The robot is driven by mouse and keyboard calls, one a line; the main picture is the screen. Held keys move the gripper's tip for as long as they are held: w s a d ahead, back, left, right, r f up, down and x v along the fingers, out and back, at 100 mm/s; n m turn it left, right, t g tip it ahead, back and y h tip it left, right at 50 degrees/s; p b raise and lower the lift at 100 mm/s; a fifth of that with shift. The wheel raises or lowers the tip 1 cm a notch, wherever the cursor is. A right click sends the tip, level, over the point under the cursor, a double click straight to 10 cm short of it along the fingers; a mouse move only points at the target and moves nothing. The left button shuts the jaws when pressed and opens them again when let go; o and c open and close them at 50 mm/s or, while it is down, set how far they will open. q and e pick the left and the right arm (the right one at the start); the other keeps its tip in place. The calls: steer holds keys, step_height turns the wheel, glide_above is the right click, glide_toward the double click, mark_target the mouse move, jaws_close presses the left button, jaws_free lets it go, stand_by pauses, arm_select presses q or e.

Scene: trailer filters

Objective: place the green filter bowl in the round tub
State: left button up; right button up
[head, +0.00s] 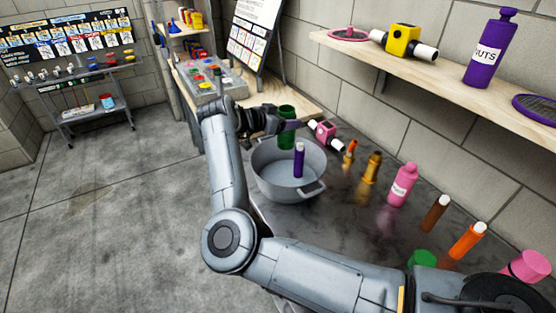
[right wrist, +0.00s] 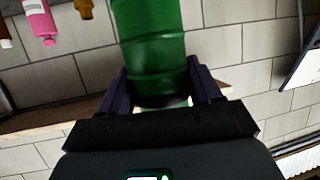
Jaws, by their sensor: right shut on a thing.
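My right gripper (head: 284,124) is shut on the green filter bowl (head: 287,113), a dark green cylinder. In the right wrist view the green bowl (right wrist: 150,45) sits between the two fingers (right wrist: 162,90). The round tub (head: 262,184) is grey metal with side handles and stands on the dark table. In the head view the bowl shows over the tub's far rim; its exact height above the tub is unclear. A purple cylinder with a white top (head: 299,163) stands inside the tub. My left gripper is not in view.
A pink block with white ends (head: 325,134) is close to the right of the tub. Brown, pink and orange bottles (head: 402,186) and a green piece (head: 421,258) stand along the table. A wooden shelf (head: 440,70) overhangs at the right. A grey parts tray (head: 215,85) lies behind.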

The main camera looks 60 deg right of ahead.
step_height(320, 180, down, 16)
steer(key=b, duration=0.3)
steer(key=shift+f, duration=0.15)
steer(key=shift+b, duration=0.3)
steer(key=shift+f, duration=0.2)
steer(key=o, duration=1.2)
steer(key=shift+c, duration=0.2)
